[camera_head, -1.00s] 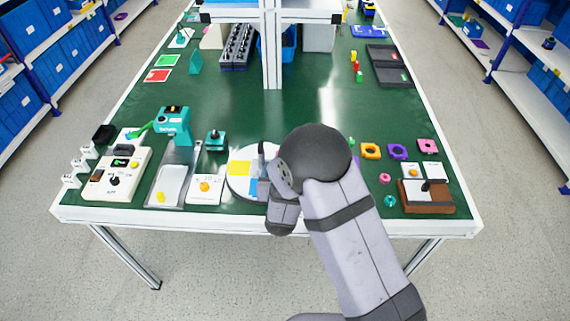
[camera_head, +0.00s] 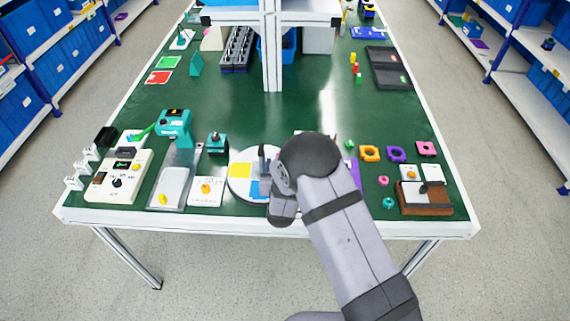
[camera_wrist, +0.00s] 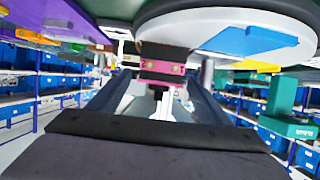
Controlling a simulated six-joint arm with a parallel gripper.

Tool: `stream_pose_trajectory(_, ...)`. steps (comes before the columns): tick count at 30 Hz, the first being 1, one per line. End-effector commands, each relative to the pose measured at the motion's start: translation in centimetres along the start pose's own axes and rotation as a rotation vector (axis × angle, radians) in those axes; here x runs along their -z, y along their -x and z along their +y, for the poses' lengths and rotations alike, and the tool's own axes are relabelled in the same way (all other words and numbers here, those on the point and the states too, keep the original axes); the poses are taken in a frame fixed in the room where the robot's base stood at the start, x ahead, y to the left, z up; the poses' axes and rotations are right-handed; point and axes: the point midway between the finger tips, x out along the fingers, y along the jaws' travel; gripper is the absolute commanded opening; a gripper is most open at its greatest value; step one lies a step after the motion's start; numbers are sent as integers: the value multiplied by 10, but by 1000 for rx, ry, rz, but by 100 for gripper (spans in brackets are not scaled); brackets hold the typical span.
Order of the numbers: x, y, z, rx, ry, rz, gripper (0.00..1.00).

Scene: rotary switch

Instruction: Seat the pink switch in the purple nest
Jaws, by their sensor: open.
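In the wrist view a pink block with a dark top (camera_wrist: 162,68), probably the pink switch, shows between the far ends of my gripper's fingers (camera_wrist: 163,88). The fingers stand apart; contact with the block cannot be told. In the head view my arm hides this block and most of the gripper, which is beside the round white turntable. A purple square frame with a dark hole (camera_head: 396,154), possibly the nest, lies right of my arm. A purple panel (camera_head: 355,172) also shows partly behind my arm; I cannot tell which is the nest.
The turntable (camera_head: 239,186) carries yellow and blue patches and an upright grey post (camera_head: 262,158). An orange frame (camera_head: 369,153), a pink frame (camera_head: 426,148) and a brown box (camera_head: 425,204) are at right. A white control box (camera_head: 116,179) stands at left.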

Motion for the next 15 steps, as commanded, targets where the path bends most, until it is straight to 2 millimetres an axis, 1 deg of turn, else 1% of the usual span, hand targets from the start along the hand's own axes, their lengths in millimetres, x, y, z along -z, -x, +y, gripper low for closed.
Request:
stream_pose_trajectory(3, 0, -13, 0, -1, 0, -1, 72)
stream_pose_trajectory(7, 0, -22, 0, 0, 0, -1, 72)
stream_pose_trajectory(15, -1, -27, 0, 0, 1, -1, 72)
